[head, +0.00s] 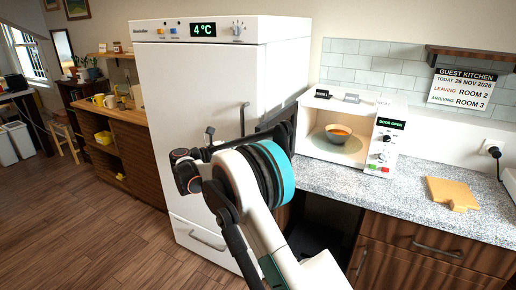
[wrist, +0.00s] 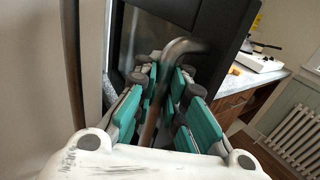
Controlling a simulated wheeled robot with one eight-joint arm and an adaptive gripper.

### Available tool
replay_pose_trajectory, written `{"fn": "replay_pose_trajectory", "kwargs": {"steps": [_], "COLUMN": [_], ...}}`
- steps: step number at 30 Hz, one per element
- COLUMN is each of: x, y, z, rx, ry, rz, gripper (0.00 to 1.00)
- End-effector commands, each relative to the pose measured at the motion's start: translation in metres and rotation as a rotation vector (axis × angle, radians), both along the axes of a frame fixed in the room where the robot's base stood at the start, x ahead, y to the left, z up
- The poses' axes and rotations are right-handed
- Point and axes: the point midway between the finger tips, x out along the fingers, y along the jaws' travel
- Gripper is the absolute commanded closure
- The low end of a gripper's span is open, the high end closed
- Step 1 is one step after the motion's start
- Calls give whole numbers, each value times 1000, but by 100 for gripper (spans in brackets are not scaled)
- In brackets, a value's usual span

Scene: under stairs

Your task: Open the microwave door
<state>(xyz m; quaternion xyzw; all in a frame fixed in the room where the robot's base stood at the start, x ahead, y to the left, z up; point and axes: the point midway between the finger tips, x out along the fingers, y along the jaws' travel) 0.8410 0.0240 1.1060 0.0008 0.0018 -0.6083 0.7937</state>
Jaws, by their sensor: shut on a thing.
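The white microwave (head: 383,135) stands on the counter with its front open, and its display reads "DOOR OPEN". A bowl of orange food (head: 338,133) sits inside. The dark microwave door (head: 285,114) is swung out to the left, towards the fridge, and is partly hidden by my arm. In the wrist view the door (wrist: 215,22) is a dark framed panel with a bent grey handle (wrist: 182,46). My gripper (wrist: 155,95) has its teal-padded fingers closed around that handle. In the head view my arm hides the fingers.
A tall white fridge (head: 190,95) stands close at the left of the door, with a vertical handle (head: 243,118) near it. A wooden board (head: 452,193) lies on the speckled counter (head: 405,185). Open wooden floor (head: 110,235) lies left of the fridge.

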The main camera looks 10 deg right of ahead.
Motion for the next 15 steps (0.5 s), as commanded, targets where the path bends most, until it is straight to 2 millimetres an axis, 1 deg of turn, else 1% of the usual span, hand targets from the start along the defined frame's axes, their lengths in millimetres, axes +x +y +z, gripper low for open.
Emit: {"fn": "replay_pose_trajectory", "kwargs": {"steps": [1,3,9,15], "x": [2,6,12,13], "y": [9,11,16,17], "z": [-2,-2,-1,-1], "rx": [3,3,2,1], "ry": [2,2,2,1], "rz": [-6,-18,-39,-46], "gripper": [100,100,100,100]}}
